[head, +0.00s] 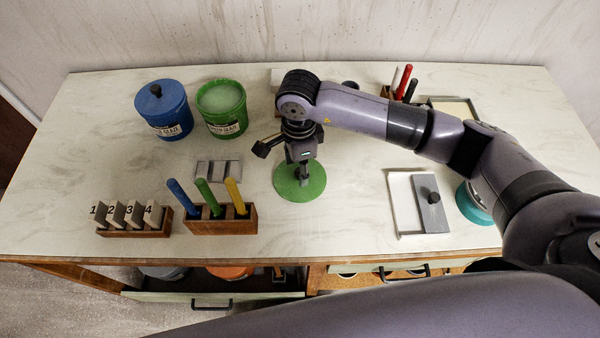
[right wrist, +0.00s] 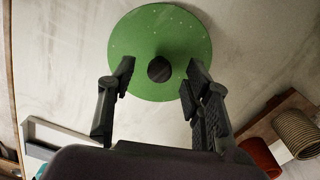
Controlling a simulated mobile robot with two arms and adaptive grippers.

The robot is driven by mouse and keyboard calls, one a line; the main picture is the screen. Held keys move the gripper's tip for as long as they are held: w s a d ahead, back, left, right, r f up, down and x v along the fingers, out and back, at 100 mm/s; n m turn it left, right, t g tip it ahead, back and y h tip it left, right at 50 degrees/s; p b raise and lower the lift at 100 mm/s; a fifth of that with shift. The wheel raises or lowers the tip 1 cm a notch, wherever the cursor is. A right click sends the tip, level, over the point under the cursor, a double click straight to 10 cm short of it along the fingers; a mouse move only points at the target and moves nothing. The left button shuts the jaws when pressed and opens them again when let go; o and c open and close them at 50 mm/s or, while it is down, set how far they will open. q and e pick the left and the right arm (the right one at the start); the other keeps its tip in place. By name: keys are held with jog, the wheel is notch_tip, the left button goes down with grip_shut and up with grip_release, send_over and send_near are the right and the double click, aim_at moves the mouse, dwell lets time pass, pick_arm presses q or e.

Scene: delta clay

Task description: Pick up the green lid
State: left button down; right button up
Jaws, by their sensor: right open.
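The green lid (head: 288,190) is a round disc lying flat on the pale worktop near the middle. In the right wrist view the lid (right wrist: 140,30) has a dark round knob (right wrist: 159,69) at its centre. My right gripper (head: 286,164) is above the lid and hides part of it in the head view. In the right wrist view the right gripper (right wrist: 160,68) is open, with one finger on each side of the knob and nothing held. I cannot tell how high the fingertips are above the lid. My left gripper is not in view.
The open green glaze tub (head: 222,108) and the lidded blue tub (head: 164,110) stand behind left. A wooden block with coloured sticks (head: 222,222) and a numbered tile holder (head: 134,228) stand front left. A tray with a grey knobbed plate (head: 430,205) lies right.

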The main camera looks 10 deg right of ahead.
jog(key=shift+f, duration=1.25)
jog(key=shift+c, duration=0.5)
grip_shut()
